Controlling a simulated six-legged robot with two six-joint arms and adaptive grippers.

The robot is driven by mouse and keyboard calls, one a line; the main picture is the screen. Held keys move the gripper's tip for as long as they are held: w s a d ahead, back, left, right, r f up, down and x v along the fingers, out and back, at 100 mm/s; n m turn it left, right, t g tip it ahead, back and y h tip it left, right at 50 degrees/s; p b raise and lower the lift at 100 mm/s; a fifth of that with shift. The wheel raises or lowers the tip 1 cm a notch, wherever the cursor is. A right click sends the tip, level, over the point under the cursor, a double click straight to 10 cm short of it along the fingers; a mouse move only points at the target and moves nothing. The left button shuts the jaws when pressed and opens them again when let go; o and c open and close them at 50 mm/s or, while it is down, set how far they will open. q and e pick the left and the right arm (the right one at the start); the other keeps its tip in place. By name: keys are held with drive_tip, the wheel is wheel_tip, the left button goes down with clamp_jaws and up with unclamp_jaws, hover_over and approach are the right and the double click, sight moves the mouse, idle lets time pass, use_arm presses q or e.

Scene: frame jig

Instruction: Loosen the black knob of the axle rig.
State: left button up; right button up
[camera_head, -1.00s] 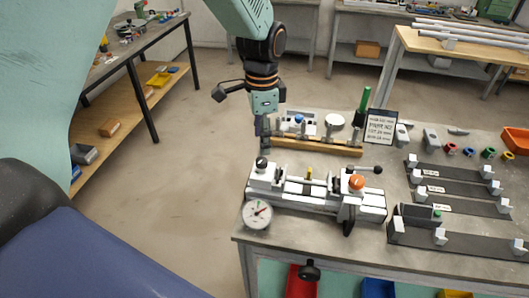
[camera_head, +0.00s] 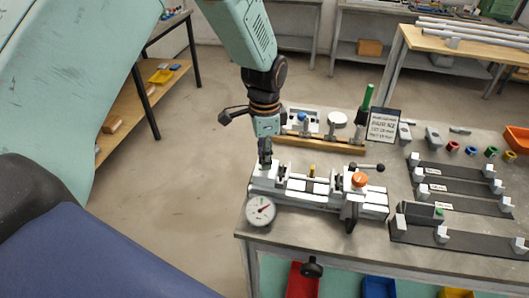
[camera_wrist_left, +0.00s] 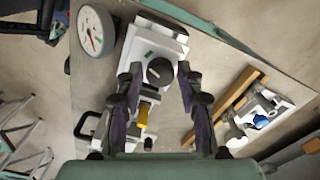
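The axle rig (camera_head: 322,193) is a white fixture on the near part of the bench, with a round dial gauge (camera_head: 260,210) at its left end. The black knob (camera_wrist_left: 159,72) sits on the rig's white end block in the left wrist view. In the head view my left gripper (camera_head: 265,163) covers the knob. In the left wrist view my left gripper (camera_wrist_left: 160,74) is open, with its two dark fingers on either side of the knob and visible gaps between. I cannot tell how far above the knob the fingertips are. My right gripper is not in view.
The rig also carries an orange knob (camera_head: 359,180) and a black-ended lever (camera_head: 368,167). Behind it are a wooden rack (camera_head: 325,142), a green-handled tool (camera_head: 367,98) and a sign (camera_head: 382,126). Dark rails (camera_head: 455,236) lie to the right. Open floor lies left of the bench.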

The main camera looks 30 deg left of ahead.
use_arm(q)
clamp_jaws()
drive_tip(key=n+p, duration=0.2)
drive_tip(key=n, duration=0.1)
drive_tip(key=shift+r+p, duration=0.1)
drive_tip(key=shift+p, duration=0.25)
drive_tip(key=n+p, duration=0.2)
drive_tip(key=n, duration=0.3)
drive_tip(key=shift+n+p, duration=0.3)
drive_tip(key=shift+n, duration=0.1)
drive_tip(key=n+p, duration=0.2)
drive_tip(key=n, duration=0.4)
drive_tip(key=shift+w+d, duration=0.1)
drive_tip(key=shift+w, duration=0.05)
drive_tip(key=n+p, duration=0.1)
drive_tip(key=n, duration=0.5)
drive_tip(key=shift+w, duration=0.1)
drive_tip(key=shift+n, duration=0.3)
